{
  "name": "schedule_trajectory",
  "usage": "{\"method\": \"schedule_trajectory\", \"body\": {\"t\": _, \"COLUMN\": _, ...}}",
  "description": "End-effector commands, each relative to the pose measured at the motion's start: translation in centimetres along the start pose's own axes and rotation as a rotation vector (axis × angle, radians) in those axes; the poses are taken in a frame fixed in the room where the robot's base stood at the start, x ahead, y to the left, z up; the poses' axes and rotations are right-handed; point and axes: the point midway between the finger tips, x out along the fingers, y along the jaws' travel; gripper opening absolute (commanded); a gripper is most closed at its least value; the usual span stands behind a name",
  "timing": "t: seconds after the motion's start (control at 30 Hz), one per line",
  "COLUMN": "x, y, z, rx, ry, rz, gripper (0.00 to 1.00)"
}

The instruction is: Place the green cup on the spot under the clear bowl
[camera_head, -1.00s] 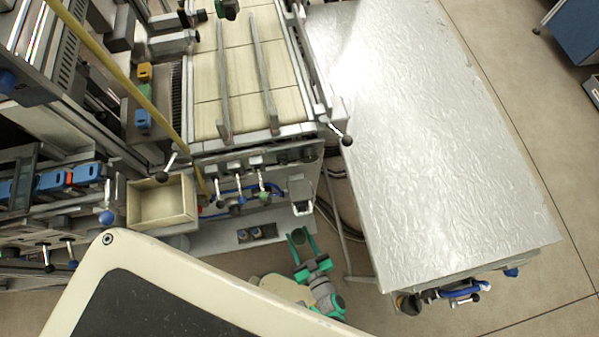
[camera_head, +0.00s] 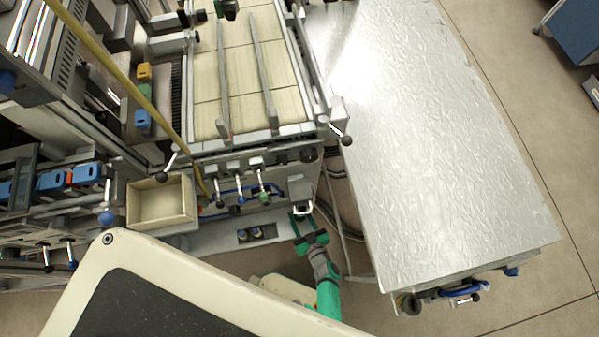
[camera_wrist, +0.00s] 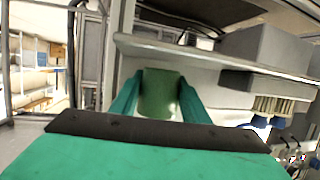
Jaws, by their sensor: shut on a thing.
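The green cup (camera_wrist: 160,97) shows in the wrist view between the two green fingers of my gripper (camera_wrist: 158,84), which is shut on it. In the head view my gripper (camera_head: 302,224) is low in front of the machine, left of the metal-topped table. The cup is too small and dark to make out there. I cannot make out a clear bowl for sure in either view, nor the spot under it.
The machine's front has several levers (camera_head: 240,180) and a beige open box (camera_head: 161,202) at its left. A shiny metal table (camera_head: 430,150) stands at right. In the wrist view a grey ledge (camera_wrist: 215,60) runs close beyond the cup.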

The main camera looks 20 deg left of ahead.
Motion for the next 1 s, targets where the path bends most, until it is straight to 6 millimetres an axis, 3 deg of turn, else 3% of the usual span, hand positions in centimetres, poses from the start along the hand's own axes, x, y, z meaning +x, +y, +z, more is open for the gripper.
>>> {"method": "schedule_trajectory", "body": {"t": 0.13, "x": 0.35, "y": 0.05, "z": 0.96, "rx": 0.0, "ry": 0.0, "rz": 0.001, "gripper": 0.2}}
{"method": "schedule_trajectory", "body": {"t": 0.53, "x": 0.4, "y": 0.02, "z": 1.34, "rx": 0.0, "ry": 0.0, "rz": 0.0, "gripper": 0.2}}
{"method": "schedule_trajectory", "body": {"t": 0.57, "x": 0.38, "y": 0.01, "z": 1.34, "rx": 0.0, "ry": 0.0, "rz": 0.0, "gripper": 0.46}}
{"method": "schedule_trajectory", "body": {"t": 0.63, "x": 0.37, "y": 0.01, "z": 1.32, "rx": 0.0, "ry": 0.0, "rz": 0.0, "gripper": 0.6}}
{"method": "schedule_trajectory", "body": {"t": 1.0, "x": 0.3, "y": 0.02, "z": 1.06, "rx": -0.001, "ry": 0.001, "rz": 0.0, "gripper": 0.6}}
